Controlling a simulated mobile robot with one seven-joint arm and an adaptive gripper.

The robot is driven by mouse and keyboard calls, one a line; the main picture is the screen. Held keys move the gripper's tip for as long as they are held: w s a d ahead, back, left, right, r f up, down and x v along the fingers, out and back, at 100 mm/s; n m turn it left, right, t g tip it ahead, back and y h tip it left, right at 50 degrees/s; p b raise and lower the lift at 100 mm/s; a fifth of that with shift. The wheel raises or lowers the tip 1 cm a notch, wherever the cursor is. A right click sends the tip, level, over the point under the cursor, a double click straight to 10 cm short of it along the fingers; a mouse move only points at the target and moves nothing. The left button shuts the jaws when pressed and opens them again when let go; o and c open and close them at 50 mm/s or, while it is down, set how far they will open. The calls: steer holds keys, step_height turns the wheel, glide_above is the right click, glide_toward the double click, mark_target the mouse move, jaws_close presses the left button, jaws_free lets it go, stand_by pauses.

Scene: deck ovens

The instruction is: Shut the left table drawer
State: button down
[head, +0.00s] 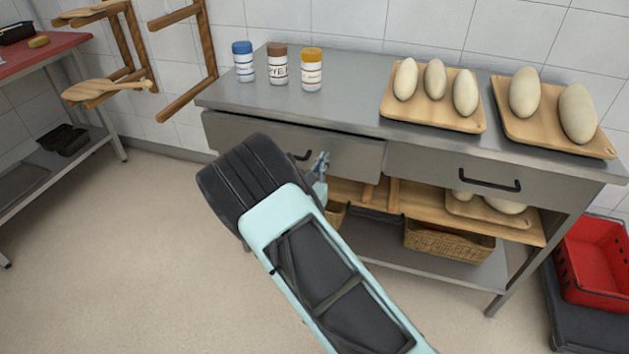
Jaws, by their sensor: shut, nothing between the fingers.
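The left table drawer (350,155) is in the grey metal table (345,118). Its front stands out a little, with a dark gap under the tabletop, so it looks partly open. Its dark handle (302,156) shows only in part behind my arm. My gripper (322,164) is small in view, at the drawer front just right of the handle. It is shut and empty. I cannot tell whether it touches the front. My arm hides the lower left of the drawer. The right drawer (480,180), with a black handle, looks closed.
Three jars (277,65) and two boards of dough, a left board (405,110) and a right board (545,140), stand on the tabletop. Below are a wicker basket (450,243) and more dough. A red crate (595,262) is at right. Open floor (130,250) lies left.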

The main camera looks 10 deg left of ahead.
mark_target(328, 149)
steer(key=w, duration=0.5)
steer(key=shift+w+d+b, duration=0.1)
steer(key=shift+d+b, duration=0.1)
steer(key=shift+b, duration=0.2)
steer(key=shift+r, duration=0.1)
steer(key=shift+w+r, duration=0.1)
steer(key=shift+a, duration=0.1)
